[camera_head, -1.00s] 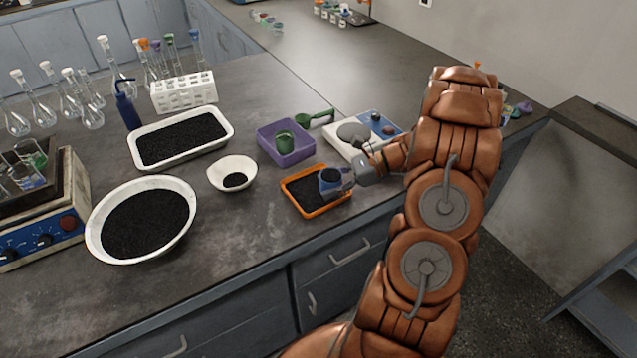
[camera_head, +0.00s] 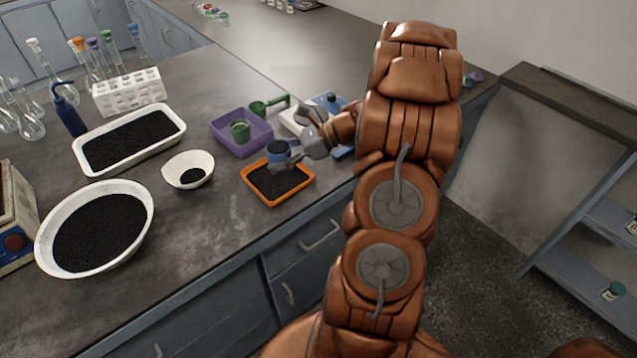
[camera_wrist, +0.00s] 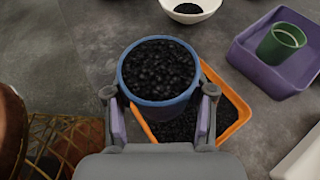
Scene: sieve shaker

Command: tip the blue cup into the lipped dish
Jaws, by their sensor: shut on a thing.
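The blue cup (camera_head: 278,151) is held by my gripper (camera_head: 291,159) above the orange tray (camera_head: 262,198). In the wrist view the cup (camera_wrist: 157,107) looks upright and is filled with black granules. My gripper (camera_wrist: 160,116) is shut on its sides, with one finger at each side. The lipped dish looks to be the small white dish (camera_head: 203,162), left of the orange tray, with a small heap of black granules at its bottom. In the wrist view the dish (camera_wrist: 205,14) is cut off at the top edge.
A purple tray (camera_head: 257,146) holding a green cup (camera_head: 240,131) stands behind the orange tray. A green scoop (camera_head: 262,106) and a balance (camera_head: 290,122) are near it. A large white bowl (camera_head: 147,217) and a white tray (camera_head: 180,130) of black granules stand left of the dish.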

